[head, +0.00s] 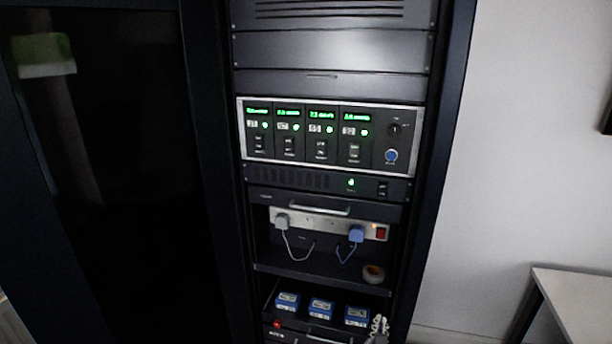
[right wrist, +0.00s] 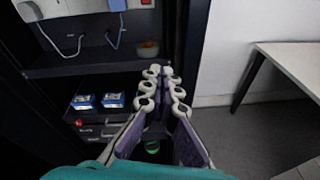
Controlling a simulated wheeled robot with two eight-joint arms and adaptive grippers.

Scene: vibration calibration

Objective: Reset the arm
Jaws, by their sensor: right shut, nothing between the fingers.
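My right gripper (head: 379,326) shows at the bottom of the head view, in front of the rack's lower right part. In the right wrist view its two pale, linked fingers (right wrist: 161,72) come together at the tips, with nothing between them. It is apart from the blue boxes (head: 321,308), which sit in the lower bay to its left. The arm behind the gripper is mostly outside the head view. My left gripper is not in view.
A dark rack holds a panel with several green displays (head: 328,136). Below are a power strip (head: 322,224) with two plugs and a shelf bearing a small round roll (head: 373,273). A white table (head: 578,300) stands at right. Floor between rack and table looks clear.

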